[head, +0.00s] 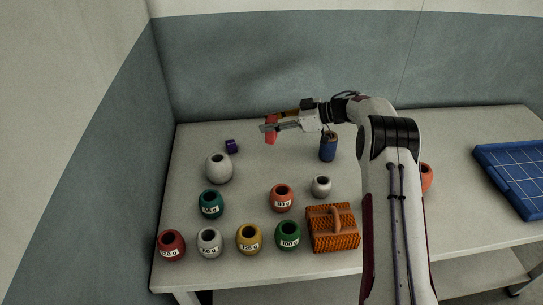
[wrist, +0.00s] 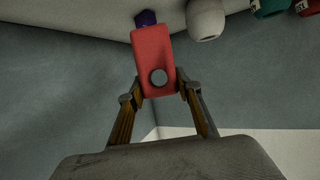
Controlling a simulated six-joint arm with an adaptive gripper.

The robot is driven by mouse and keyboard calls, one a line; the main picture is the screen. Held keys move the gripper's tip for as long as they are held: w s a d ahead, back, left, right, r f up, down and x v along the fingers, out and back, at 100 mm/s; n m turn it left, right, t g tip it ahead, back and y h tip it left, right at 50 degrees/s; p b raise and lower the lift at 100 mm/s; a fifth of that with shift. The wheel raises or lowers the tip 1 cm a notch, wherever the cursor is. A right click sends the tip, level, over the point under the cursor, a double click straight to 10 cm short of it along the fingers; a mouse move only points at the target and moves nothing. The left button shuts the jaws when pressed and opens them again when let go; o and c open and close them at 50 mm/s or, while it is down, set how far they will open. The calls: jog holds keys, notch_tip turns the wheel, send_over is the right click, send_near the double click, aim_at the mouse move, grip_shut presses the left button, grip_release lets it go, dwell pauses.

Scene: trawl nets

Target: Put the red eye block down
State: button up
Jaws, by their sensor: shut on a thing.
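The red eye block (wrist: 152,52) is held between the two fingers of my gripper (wrist: 160,88) in the wrist view. It is a red block with rounded edges and a round grey hole or disc near its lower end. In the head view, my gripper (head: 269,127) reaches left above the back part of the table, shut on the red eye block (head: 271,136). The block looks raised above the tabletop, though the exact height is hard to tell. My gripper's fingers partly cover it in the head view.
On the table (head: 260,160) stand a small dark blue block (head: 232,146), a white pot (head: 218,169), a blue container (head: 328,148), several coloured labelled pots, and an orange bristled brush (head: 333,229). A blue gridded tray (head: 515,175) lies at right. Bare tabletop lies left and back.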

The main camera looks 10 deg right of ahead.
aim_at(276, 136)
jog(key=shift+f, duration=2.95)
jog(key=shift+f, duration=0.1)
jog(key=shift+f, duration=1.8)
jog(key=shift+f, duration=0.15)
jog(key=o, duration=1.2)
jog(key=shift+r, duration=0.2)
jog(key=v, duration=1.2)
